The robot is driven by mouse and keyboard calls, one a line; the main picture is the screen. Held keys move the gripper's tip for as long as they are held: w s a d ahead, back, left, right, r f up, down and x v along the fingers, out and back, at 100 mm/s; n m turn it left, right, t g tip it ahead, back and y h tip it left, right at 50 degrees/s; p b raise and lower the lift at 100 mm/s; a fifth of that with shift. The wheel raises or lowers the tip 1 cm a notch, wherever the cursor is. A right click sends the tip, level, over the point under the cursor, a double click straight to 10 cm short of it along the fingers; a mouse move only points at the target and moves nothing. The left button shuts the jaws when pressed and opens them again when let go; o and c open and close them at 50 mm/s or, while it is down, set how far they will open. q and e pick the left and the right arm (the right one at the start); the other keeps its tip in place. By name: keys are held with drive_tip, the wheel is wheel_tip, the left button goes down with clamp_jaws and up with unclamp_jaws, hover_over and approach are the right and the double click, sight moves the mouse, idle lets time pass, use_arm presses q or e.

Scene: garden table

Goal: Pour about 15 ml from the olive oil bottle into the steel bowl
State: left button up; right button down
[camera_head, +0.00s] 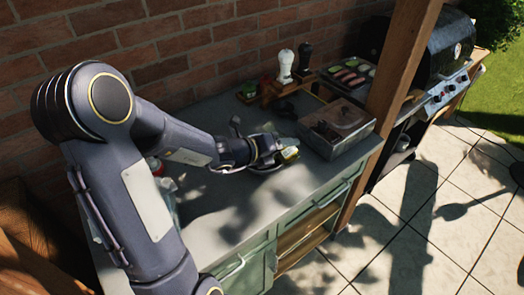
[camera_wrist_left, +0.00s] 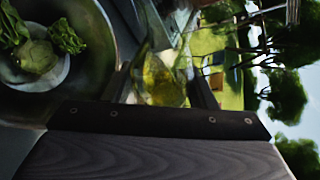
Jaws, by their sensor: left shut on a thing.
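My left gripper (camera_head: 274,146) is shut on the olive oil bottle (camera_head: 290,154), a clear glass bottle with yellow-green oil. In the left wrist view the bottle (camera_wrist_left: 163,80) sits between the fingers, close to the camera. It looks tilted in the head view, but the exact angle and the mouth are hard to make out. The steel bowl (camera_wrist_left: 88,88) fills the left of the wrist view, beside the bottle, with green leaves inside. In the head view my gripper mostly hides the bowl. I cannot see any stream of oil. My right gripper is in neither view.
Behind are a white mill (camera_head: 286,66), a dark mill (camera_head: 305,56) and a tray of food (camera_head: 350,74). The grey counter (camera_head: 225,195) is clear in front. A wooden post (camera_head: 402,65) rises at its right end.

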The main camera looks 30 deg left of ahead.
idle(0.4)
use_arm(q)
drive_tip(key=shift+a+m+b, duration=0.15)
drive_tip(key=shift+m+b, duration=0.15)
drive_tip(key=shift+b, duration=0.45)
drive_tip(key=m+y+b, duration=0.1)
drive_tip(key=m+b, duration=0.1)
drive_tip(key=b, duration=0.3)
drive_tip(key=d+m+t+y+b, duration=0.1)
drive_tip(key=y+b, duration=0.1)
drive_tip(key=b, duration=0.3)
drive_tip(key=m+y+b, duration=0.1)
drive_tip(key=m+b, duration=0.1)
drive_tip(key=b, duration=0.3)
drive_tip(key=shift+s+d+m+y+b, duration=0.1)
drive_tip(key=shift+d+m+y+b, duration=0.2)
drive_tip(key=shift+d+y+b, duration=0.1)
drive_tip(key=shift+m+y+b, duration=0.3)
drive_tip(key=shift+b, duration=0.25)
drive_tip(key=shift+t, duration=0.3)
